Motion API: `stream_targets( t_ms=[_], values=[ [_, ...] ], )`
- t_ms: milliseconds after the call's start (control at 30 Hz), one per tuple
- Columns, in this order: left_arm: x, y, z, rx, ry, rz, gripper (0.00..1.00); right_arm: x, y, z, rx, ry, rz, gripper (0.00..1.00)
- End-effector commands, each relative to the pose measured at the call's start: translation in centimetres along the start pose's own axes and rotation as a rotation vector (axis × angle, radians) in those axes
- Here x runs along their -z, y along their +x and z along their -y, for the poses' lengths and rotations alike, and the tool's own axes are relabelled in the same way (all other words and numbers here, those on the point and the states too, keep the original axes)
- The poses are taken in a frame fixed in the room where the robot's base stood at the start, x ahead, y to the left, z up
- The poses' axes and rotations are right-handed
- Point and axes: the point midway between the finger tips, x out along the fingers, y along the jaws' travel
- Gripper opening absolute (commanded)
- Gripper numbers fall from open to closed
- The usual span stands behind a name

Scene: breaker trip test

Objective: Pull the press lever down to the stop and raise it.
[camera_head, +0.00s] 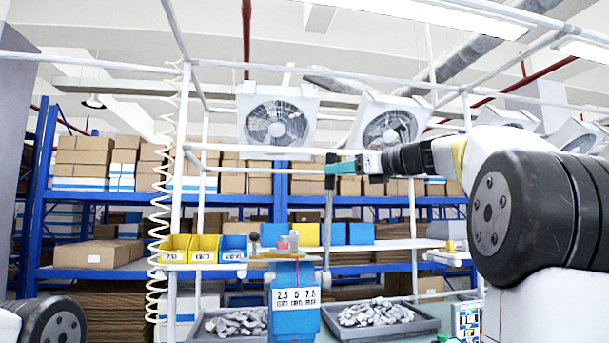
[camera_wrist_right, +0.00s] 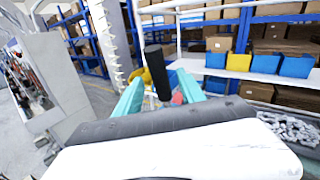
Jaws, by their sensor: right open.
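The press lever (camera_head: 328,225) is a grey bar standing nearly upright at the right side of the blue press (camera_head: 296,312). Its black handle (camera_head: 330,184) is at the top. My right gripper (camera_head: 337,168) reaches in from the right at handle height. In the right wrist view the black handle (camera_wrist_right: 153,58) stands between the two teal fingers of my right gripper (camera_wrist_right: 158,88), which are spread apart with visible gaps on both sides. I cannot tell whether either finger touches it. My left gripper is out of view.
Grey trays of metal parts (camera_head: 240,322) (camera_head: 383,316) flank the press. Yellow bins (camera_head: 203,249) and a blue bin (camera_head: 233,248) sit to its left. A white frame (camera_head: 172,230) with a coiled hose crosses the view. Blue shelves (camera_head: 100,272) with boxes stand behind.

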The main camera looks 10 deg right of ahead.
Motion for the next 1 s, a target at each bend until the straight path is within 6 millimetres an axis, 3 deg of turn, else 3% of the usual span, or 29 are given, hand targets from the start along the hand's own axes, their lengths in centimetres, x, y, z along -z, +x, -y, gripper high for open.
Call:
stream_targets(
  t_ms=[400, 800, 1000],
  values=[
    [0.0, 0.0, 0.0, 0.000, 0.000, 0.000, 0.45, 0.1, 6.2, -0.1, -0.002, -0.002, -0.001, 0.47],
    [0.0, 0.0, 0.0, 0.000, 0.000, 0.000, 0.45, 0.0, 7.1, 0.0, 0.001, -0.002, 0.000, 0.47],
    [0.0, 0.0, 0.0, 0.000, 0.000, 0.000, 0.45, 0.0, 7.0, 0.0, 0.000, -0.002, -0.001, 0.07]
  ],
)
